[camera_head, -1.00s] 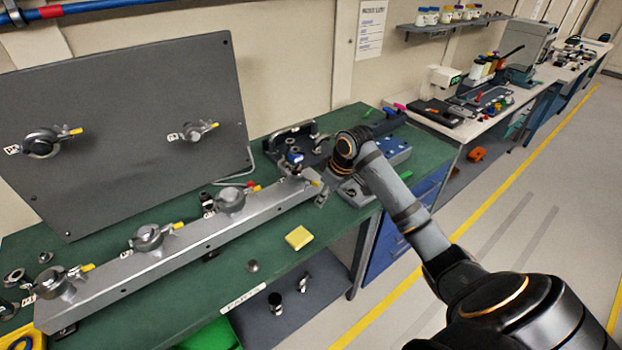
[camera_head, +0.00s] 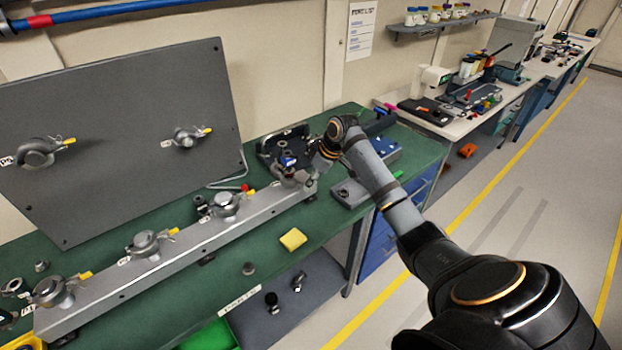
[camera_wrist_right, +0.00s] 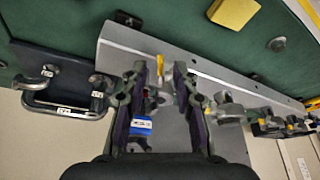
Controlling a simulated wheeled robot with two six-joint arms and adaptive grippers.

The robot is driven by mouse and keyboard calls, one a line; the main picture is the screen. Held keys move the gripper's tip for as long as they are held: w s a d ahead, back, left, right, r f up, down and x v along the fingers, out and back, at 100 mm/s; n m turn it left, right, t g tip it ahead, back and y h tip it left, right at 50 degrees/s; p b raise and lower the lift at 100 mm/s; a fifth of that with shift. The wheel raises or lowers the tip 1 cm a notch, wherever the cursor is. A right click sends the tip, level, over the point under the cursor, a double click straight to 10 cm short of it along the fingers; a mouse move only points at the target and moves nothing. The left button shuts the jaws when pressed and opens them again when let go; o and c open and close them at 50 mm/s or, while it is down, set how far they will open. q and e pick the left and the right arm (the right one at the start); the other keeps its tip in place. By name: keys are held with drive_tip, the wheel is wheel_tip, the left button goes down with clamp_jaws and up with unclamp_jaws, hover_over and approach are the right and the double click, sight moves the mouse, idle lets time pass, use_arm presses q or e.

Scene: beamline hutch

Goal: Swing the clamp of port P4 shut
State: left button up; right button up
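A long grey metal rail (camera_head: 185,247) runs across the green bench and carries several ports with clamps and yellow-tipped levers. My right gripper (camera_head: 296,173) is at the rail's right end, over the port there, which it largely hides. In the right wrist view the gripper (camera_wrist_right: 160,75) has its two fingers apart, pointing at the rail. A yellow tip (camera_wrist_right: 160,62) and a blue-and-white part (camera_wrist_right: 141,125) show between the fingers. I cannot tell whether the fingers touch the port, nor read its label or its clamp's state. My left gripper is out of view.
Other clamps sit along the rail (camera_head: 147,243), and a dark upright panel (camera_head: 115,120) with two ports stands behind. A dark tray-like fixture (camera_head: 270,150) is close behind the gripper. A yellow block (camera_head: 293,239) lies in front of the rail on otherwise fairly clear bench.

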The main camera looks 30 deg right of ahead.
drive_tip(key=shift+w+a+f, duration=0.1)
drive_tip(key=shift+w+f, duration=0.05)
drive_tip(key=shift+f, duration=0.35)
clamp_jaws()
